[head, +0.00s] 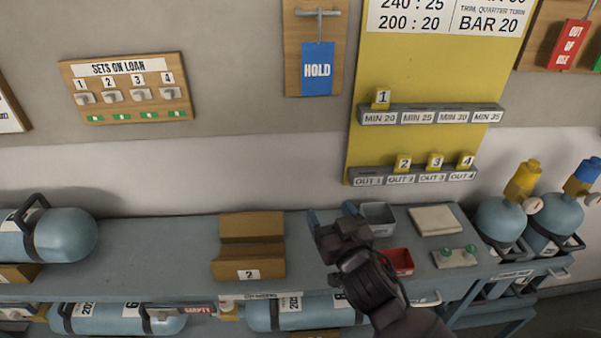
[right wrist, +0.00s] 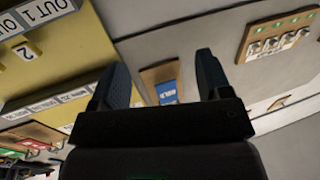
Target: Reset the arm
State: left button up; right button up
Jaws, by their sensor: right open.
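My right gripper (head: 331,214) is above the back part of the bench, in front of the wall and just left of a grey tray. In the right wrist view its two dark fingers (right wrist: 163,78) stand wide apart with nothing between them. The blue HOLD tag (right wrist: 167,92) shows beyond the gap, well away from the fingers. My right arm comes in from the bottom and hides part of the bench. My left gripper is not in view.
The bench (head: 150,262) carries a cardboard cradle (head: 249,265), a grey tray (head: 376,217), a red tray (head: 399,261) and a blue cylinder (head: 65,236) at left. More cylinders stand at right (head: 500,222). A yellow board (head: 430,70) hangs behind. Bench space left of the cradle is clear.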

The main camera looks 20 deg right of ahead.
jog(key=s+f+n+g, duration=0.1)
jog(key=f, duration=0.2)
jog(key=s+d+f+n+g, duration=0.1)
jog(key=f, duration=0.3)
jog(key=s+d+f, duration=0.1)
jog(key=f, duration=0.2)
jog(key=shift+s+d+f+n+g+y, duration=0.1)
jog(key=shift+s+f+n+g+y, duration=0.05)
jog(key=shift+s+n+g+y, duration=0.25)
jog(key=s+d+f+m+g+h, duration=0.1)
jog(key=s+d+f+g, duration=0.2)
jog(key=s+f, duration=0.8)
jog(key=shift+s+d+f+m, duration=0.15)
jog(key=shift+s+d+m, duration=0.25)
jog(key=shift+s+d, duration=0.35)
jog(key=shift+w, duration=0.1)
